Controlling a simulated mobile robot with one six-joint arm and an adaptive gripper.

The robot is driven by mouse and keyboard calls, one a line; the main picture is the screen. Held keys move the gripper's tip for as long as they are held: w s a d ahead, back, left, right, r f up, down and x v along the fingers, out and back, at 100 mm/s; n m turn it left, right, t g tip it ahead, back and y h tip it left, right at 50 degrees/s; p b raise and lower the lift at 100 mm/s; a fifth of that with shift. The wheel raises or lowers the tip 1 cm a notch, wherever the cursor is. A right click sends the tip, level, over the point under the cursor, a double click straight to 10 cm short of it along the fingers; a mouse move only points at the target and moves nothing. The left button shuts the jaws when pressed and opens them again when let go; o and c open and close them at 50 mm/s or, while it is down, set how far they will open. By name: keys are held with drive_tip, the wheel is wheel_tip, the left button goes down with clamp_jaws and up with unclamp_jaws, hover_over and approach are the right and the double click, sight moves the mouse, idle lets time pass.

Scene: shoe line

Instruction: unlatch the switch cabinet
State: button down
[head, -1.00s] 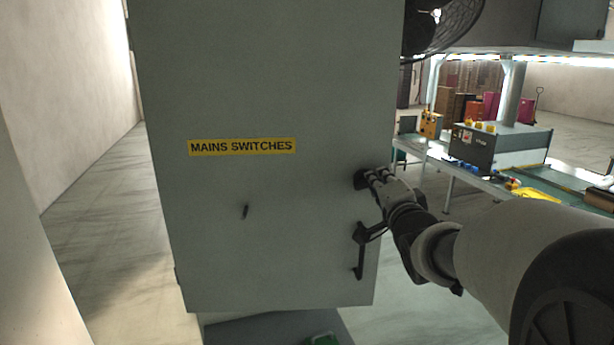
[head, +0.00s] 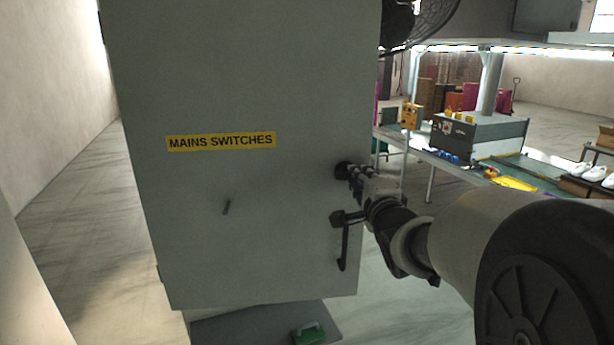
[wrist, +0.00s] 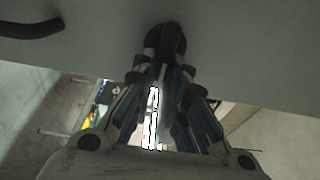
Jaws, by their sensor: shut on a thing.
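The switch cabinet (head: 230,240) is a tall grey box with a yellow "MAINS SWITCHES" label (head: 221,141). Its door looks shut. A round black latch knob (head: 341,169) sits at the door's right edge; it also shows as a dark shape in the wrist view (wrist: 166,38). My gripper (head: 354,171) is shut on the latch knob, its fingers (wrist: 163,72) on either side of it. The fingers hide part of the knob, so I cannot tell how it is turned. A black pull handle (head: 344,247) is below my gripper and apart from it.
A green object (head: 308,333) lies on the dark mat (head: 255,325) below the cabinet. Right of it stand a workbench line (head: 415,153) and a caged fan (head: 430,25). Floor is clear at left.

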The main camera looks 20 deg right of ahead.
drive_tip(key=c, duration=1.6)
unclamp_jaws()
drive_tip(key=v, duration=0.7)
drive_tip(key=shift+s, duration=0.25)
